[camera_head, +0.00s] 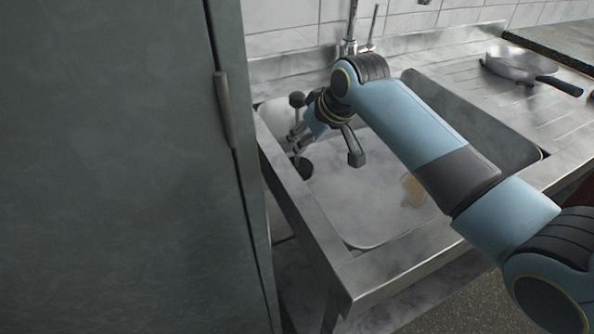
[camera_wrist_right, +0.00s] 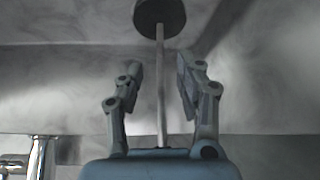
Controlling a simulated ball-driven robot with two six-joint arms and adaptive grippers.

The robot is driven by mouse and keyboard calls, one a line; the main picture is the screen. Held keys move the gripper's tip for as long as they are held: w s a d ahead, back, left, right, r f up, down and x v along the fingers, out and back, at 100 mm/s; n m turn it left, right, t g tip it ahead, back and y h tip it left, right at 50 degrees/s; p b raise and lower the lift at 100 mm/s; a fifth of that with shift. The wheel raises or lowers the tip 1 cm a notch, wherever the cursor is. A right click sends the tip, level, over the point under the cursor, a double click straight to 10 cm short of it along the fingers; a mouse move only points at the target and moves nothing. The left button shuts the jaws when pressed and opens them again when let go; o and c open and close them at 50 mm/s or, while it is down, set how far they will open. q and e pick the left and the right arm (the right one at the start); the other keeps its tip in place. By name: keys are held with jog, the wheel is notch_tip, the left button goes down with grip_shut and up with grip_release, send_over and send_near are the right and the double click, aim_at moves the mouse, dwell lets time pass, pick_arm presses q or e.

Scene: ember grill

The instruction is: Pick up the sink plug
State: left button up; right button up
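The sink plug stands in the left part of the sink. It is a thin rod with a dark round knob (camera_head: 297,98) at the top and a dark disc (camera_head: 304,168) at the bottom. The middle of its rod is hidden by my right gripper (camera_head: 297,141) in the head view. In the right wrist view, the plug's dark disc (camera_wrist_right: 160,14) and rod (camera_wrist_right: 160,85) appear beyond and between the fingers of my right gripper (camera_wrist_right: 157,72). The fingers are open, with a gap on each side of the rod. My left gripper is out of view.
The metal sink (camera_head: 365,236) has a raised rim around its basin. A brownish piece (camera_head: 413,189) lies in the basin. A faucet (camera_head: 349,38) stands behind. A pan (camera_head: 517,66) sits on the drainboard. A tall dark cabinet (camera_head: 110,160) closes off the left side.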

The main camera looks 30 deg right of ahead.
jog(key=b+x, duration=0.1)
jog(key=x, duration=0.4)
jog(key=shift+w+a+f, duration=0.1)
jog(key=shift+w+f, duration=0.1)
jog(key=shift+f, duration=0.05)
jog(key=shift+s, duration=0.1)
grip_shut()
